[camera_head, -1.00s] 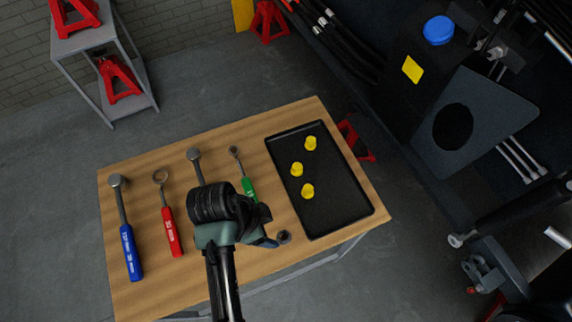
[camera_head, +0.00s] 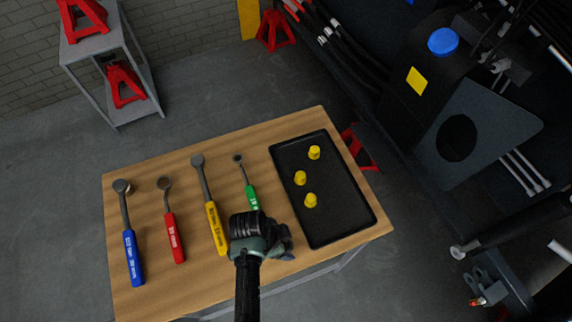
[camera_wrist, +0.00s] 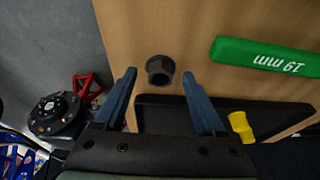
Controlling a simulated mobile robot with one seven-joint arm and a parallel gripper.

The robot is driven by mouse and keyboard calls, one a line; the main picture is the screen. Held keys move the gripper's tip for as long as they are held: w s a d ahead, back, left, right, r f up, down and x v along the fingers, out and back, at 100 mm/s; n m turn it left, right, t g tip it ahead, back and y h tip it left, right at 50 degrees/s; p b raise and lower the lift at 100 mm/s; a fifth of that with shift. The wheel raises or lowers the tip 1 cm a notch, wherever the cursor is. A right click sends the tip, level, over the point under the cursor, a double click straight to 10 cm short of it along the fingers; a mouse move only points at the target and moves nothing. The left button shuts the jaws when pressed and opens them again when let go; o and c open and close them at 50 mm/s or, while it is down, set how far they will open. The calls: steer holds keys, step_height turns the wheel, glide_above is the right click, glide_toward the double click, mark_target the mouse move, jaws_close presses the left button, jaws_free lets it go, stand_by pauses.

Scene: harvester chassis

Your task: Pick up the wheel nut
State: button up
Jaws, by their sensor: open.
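The wheel nut (camera_wrist: 160,70) is a dark hex nut lying on the wooden table (camera_wrist: 130,30). In the wrist view it appears between the tips of my open gripper (camera_wrist: 159,76), whose two blue fingers point toward it with nothing held. I cannot tell the remaining height between the fingertips and the nut. In the head view my gripper (camera_head: 284,245) is over the table's front edge, left of the black tray, and the nut is hidden by it.
A black tray (camera_head: 350,215) with several yellow pieces (camera_head: 300,178) lies just right of my gripper. Wrenches with blue (camera_head: 133,258), red (camera_head: 174,238), yellow (camera_head: 216,229) and green (camera_head: 252,198) handles lie to the left. The green handle is nearest the nut.

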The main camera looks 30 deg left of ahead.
jaws_close()
stand_by(0.4)
